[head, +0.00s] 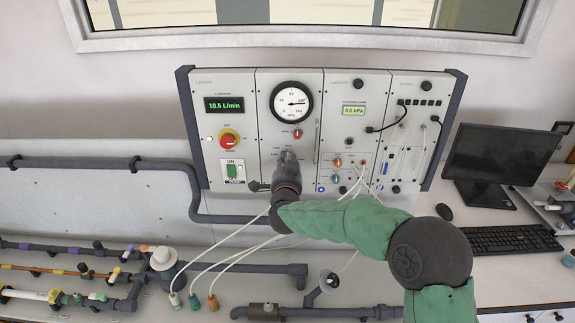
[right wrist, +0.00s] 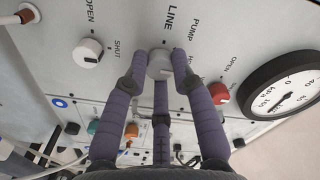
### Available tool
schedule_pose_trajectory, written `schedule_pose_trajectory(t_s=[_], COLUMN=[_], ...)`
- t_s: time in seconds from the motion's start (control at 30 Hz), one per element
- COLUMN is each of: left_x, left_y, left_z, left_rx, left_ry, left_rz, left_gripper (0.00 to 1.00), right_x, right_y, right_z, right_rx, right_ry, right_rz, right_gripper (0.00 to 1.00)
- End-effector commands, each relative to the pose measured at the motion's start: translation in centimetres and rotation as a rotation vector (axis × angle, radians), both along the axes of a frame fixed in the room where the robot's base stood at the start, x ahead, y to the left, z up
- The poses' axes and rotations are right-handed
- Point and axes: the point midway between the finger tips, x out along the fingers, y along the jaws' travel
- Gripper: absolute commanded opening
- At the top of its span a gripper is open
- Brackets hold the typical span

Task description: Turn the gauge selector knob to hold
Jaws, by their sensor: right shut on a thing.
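The gauge selector knob (right wrist: 159,66) is a pale grey round knob on the panel, with the words LINE and PUMP printed around it and a third label starting "HO" partly covered by a finger. My right gripper (head: 287,158) is at the panel below the round gauge (head: 292,102) and hides the knob in the head view. In the right wrist view its purple fingers are closed around the knob's sides. I cannot tell exactly where the knob points. The gauge dial also shows in the right wrist view (right wrist: 290,92). My left gripper is not in view.
A red knob (right wrist: 218,93) sits close beside my fingers, and a white OPEN/SHUT knob (right wrist: 90,52) is on the other side. White tubes (head: 232,248) hang in front of the panel's lower part. A monitor (head: 497,155) and keyboard (head: 515,239) stand at right.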

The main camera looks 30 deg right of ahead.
Motion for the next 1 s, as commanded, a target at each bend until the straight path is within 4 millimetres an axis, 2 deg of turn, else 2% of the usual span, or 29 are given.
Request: schedule_pose_trajectory(t_s=[0.3,0.33,0.4,0.77,0.87,1.0], left_x=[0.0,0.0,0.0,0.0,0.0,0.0], left_y=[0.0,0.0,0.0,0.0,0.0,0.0], left_z=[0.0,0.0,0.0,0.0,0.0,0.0], left_rx=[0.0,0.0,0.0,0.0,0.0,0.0], left_ry=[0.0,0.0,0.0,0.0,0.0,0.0], left_rz=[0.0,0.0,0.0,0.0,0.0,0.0], left_gripper=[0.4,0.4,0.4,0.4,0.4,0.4], right_x=[0.0,0.0,0.0,-0.1,-0.7,-2.5], right_y=[0.1,0.1,0.1,0.1,0.5,1.6], right_z=[-0.4,-0.4,-0.3,-0.1,-0.1,0.0], right_rx=[0.004,0.004,0.002,0.001,0.001,-0.001], right_ry=[0.006,0.006,0.006,0.001,0.002,0.001], right_rz=[0.003,0.003,0.002,0.001,0.002,0.004], right_gripper=[0.0,0.35,0.5,0.5,0.5,0.5])
